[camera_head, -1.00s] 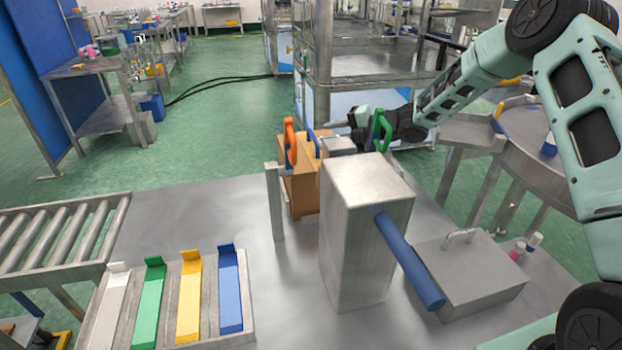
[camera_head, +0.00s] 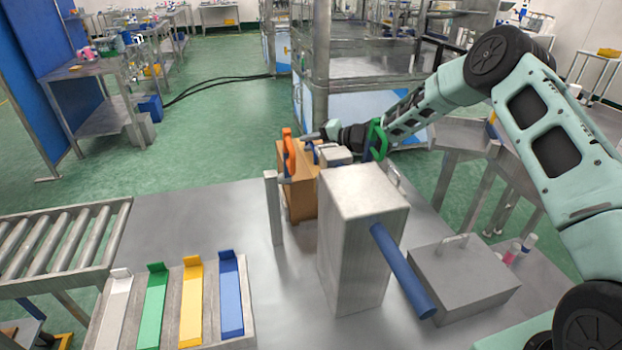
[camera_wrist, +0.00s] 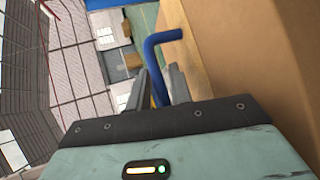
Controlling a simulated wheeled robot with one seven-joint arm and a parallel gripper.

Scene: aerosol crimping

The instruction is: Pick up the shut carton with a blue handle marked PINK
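The tan carton with a blue handle stands partly hidden among the other cartons behind the steel block. The wrist view shows a blue bent handle (camera_wrist: 164,38) close up, next to a tan carton wall (camera_wrist: 250,50). My gripper (camera_wrist: 163,80) is around this handle, with one finger on each side and a gap between the fingers, so it looks open. In the head view my gripper (camera_head: 322,136) reaches in from the right at handle height. No PINK marking is readable.
An orange handle (camera_head: 289,152) stands just left and a green handle (camera_head: 377,138) just right. The tall steel block (camera_head: 360,240) with a blue bar (camera_head: 402,270) stands in front. A slotted tray (camera_head: 250,342) with coloured strips is front left.

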